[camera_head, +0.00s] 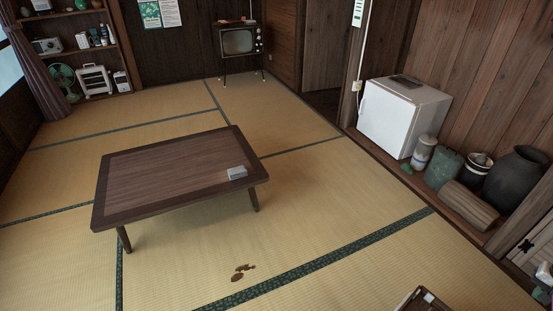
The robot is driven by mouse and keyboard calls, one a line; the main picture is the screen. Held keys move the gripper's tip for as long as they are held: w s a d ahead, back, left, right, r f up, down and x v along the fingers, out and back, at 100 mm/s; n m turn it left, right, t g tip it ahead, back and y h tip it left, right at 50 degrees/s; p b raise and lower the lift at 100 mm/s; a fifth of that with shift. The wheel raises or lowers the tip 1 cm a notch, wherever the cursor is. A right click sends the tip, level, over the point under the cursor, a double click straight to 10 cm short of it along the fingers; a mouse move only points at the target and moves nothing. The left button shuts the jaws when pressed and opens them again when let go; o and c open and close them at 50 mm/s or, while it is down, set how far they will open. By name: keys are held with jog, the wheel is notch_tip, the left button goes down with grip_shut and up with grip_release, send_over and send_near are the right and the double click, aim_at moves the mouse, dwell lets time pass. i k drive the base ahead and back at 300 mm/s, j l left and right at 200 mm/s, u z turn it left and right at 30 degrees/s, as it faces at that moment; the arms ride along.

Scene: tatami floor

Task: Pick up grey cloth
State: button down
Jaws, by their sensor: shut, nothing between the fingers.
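A small light-grey folded item (237,173), which looks like the grey cloth, lies on the low dark wooden table (150,177) near its right edge. It is small in the head view, so its folds are hard to make out. Nothing touches it from above. My gripper is not in the head view.
Open tatami floor (330,215) surrounds the table. A white fridge (403,115), jars and a dark pot (515,180) line the right wall. A dark-edged object (420,302) is cut off at the bottom.

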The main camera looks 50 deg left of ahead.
aim_at(240, 172)
jog(key=u, duration=2.7)
